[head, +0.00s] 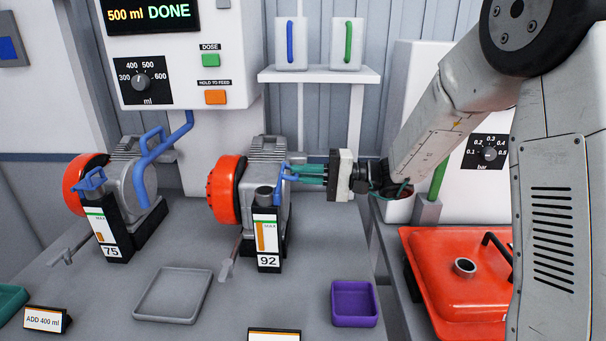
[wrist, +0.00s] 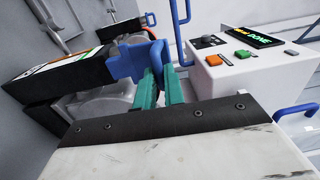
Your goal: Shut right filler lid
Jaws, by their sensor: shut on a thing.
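The right filler (head: 267,240), a black post marked 92 with an orange level bar, stands before the right pump. Its blue lid (head: 279,190) is at the top of the post; I cannot tell whether it is fully seated. My gripper (head: 297,174) reaches in from the right, its teal fingers shut on the lid's blue handle. In the wrist view the lid (wrist: 123,64) sits at the end of the black post (wrist: 55,78), and the handle (wrist: 157,54) is between the fingertips (wrist: 157,80). The fingers hide part of the handle.
The left filler (head: 112,235), marked 75, has its own blue lid (head: 91,181). A grey tray (head: 173,296) and purple tray (head: 354,303) lie in front. A red tank (head: 455,285) is at right.

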